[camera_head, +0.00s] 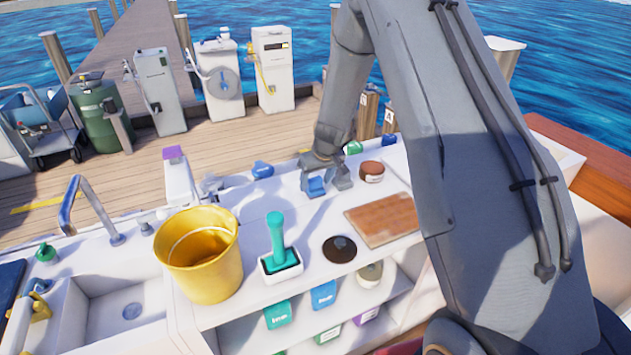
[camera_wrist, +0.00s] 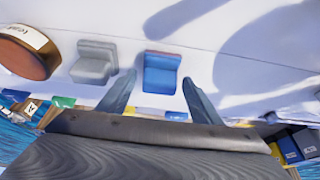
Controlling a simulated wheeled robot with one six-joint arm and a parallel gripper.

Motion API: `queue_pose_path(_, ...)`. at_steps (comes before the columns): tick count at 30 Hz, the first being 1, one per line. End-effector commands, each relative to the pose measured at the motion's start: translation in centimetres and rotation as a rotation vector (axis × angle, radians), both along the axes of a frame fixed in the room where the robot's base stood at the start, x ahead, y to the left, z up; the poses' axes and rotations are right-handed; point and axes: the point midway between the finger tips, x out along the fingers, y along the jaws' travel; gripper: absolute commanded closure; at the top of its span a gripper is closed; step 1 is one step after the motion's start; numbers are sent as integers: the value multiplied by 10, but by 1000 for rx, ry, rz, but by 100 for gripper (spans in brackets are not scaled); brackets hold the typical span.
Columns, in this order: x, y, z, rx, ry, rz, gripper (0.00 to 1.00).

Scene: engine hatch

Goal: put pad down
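A blue pad (camera_wrist: 161,73) is on the white counter, between and just beyond my fingertips in the wrist view; it also shows in the head view (camera_head: 316,187). My gripper (camera_wrist: 159,80) is open, with a gap between each finger and the blue pad. In the head view my gripper (camera_head: 318,170) is low over the far part of the counter. A grey pad (camera_wrist: 95,62) of similar shape stands beside the blue one, outside the fingers. It shows in the head view (camera_head: 341,180) too.
A brown round tin (camera_head: 372,172) stands right of the pads. A wooden board (camera_head: 383,219), a dark disc (camera_head: 340,249), a green-handled brush (camera_head: 277,240) and a yellow bucket (camera_head: 200,265) are nearer on the counter (camera_head: 318,222). A blue item (camera_head: 262,169) lies to the left.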

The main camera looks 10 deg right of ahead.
Motion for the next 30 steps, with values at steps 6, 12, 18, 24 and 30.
queue_pose_path(6, 0, 0, 1, 0, 0, 0, 41)
queue_pose_path(12, -4, -1, 16, 0, -3, 0, 41)
queue_pose_path(18, -16, -4, 46, 0, -4, 0, 41)
queue_pose_path(24, -29, -6, 78, 0, -4, 1, 41)
queue_pose_path(30, -39, -8, 101, 0, -2, 0, 41)
